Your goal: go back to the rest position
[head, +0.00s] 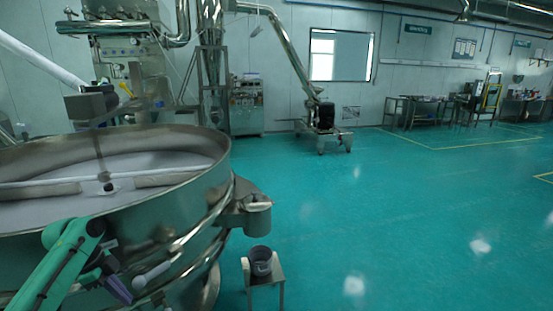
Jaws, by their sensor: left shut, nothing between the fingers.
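The large round steel vibrating sieve (205,185) fills the left side of the head view, with pale material inside its open top. My green left arm comes in from the lower left, in front of the sieve's outer wall. My left gripper (120,290) points down and right at its end, shut and holding nothing. It shows small and dark, beside a light grey handle-like part (153,274); I cannot tell whether they touch. My right gripper is not in view.
A small stand (265,279) with a dark bucket (261,260) is right of the sieve. A wheeled machine (323,135) with a slanted pipe stands farther back. Benches (425,105) line the far right wall. The green floor (400,220) between is clear.

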